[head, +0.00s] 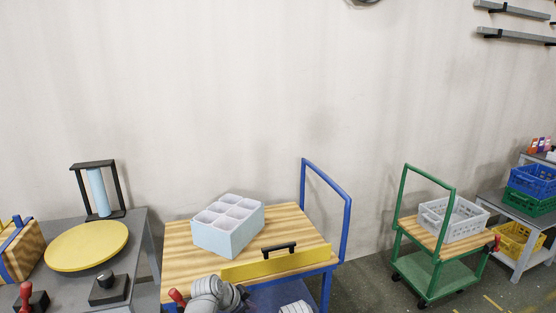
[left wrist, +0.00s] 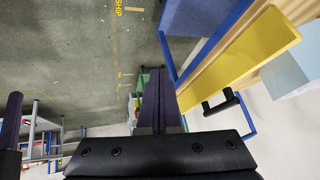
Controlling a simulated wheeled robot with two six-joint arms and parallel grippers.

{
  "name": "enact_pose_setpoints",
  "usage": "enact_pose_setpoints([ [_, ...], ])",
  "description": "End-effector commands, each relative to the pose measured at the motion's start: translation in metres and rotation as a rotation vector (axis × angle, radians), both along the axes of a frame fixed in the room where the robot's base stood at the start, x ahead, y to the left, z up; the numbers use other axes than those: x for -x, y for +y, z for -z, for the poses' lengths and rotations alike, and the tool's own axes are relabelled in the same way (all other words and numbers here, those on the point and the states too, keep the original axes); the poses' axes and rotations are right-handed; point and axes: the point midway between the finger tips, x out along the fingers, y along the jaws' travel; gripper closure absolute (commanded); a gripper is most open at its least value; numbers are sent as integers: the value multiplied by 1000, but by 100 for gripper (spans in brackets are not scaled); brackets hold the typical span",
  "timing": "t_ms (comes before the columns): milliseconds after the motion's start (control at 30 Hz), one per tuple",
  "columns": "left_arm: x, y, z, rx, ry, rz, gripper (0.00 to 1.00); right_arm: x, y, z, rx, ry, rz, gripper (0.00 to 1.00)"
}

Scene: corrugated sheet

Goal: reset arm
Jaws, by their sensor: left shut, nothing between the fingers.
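My left gripper (left wrist: 157,80) shows in the left wrist view with its two dark fingers together. It is shut and nothing is seen between the fingers. In that view the fingers point out over the grey floor, left of a yellow board (left wrist: 245,55) with a black handle. In the head view, grey links of my arm show at the bottom edge, in front of the wooden-topped blue cart (head: 180,262). The fingers cannot be made out there. My right gripper is not in view.
On the blue cart stand a light blue six-compartment box (head: 226,239) and the yellow board (head: 275,263). A grey table (head: 143,232) at left holds a yellow disc (head: 87,246). A green cart (head: 438,277) carries a grey crate (head: 452,220). Floor shows between the carts.

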Motion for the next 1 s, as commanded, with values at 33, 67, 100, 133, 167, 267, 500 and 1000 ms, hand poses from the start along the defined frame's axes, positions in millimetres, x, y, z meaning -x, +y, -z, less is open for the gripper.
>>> enact_pose_setpoints([
  [33,16,9,9,2,89,-81,100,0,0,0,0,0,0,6],
  [67,25,15,13,2,142,-136,100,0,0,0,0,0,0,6],
  [100,36,22,19,-1,206,-209,100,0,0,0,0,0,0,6],
  [133,43,28,23,-5,251,-264,100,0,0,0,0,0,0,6],
  [167,51,33,26,-10,292,-318,100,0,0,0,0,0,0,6],
  [267,72,50,34,-29,403,-487,100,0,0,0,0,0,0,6],
  [500,115,85,43,-88,566,-846,100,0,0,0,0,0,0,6],
  [1000,170,-4,-42,-301,605,-681,100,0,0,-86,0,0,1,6],
])
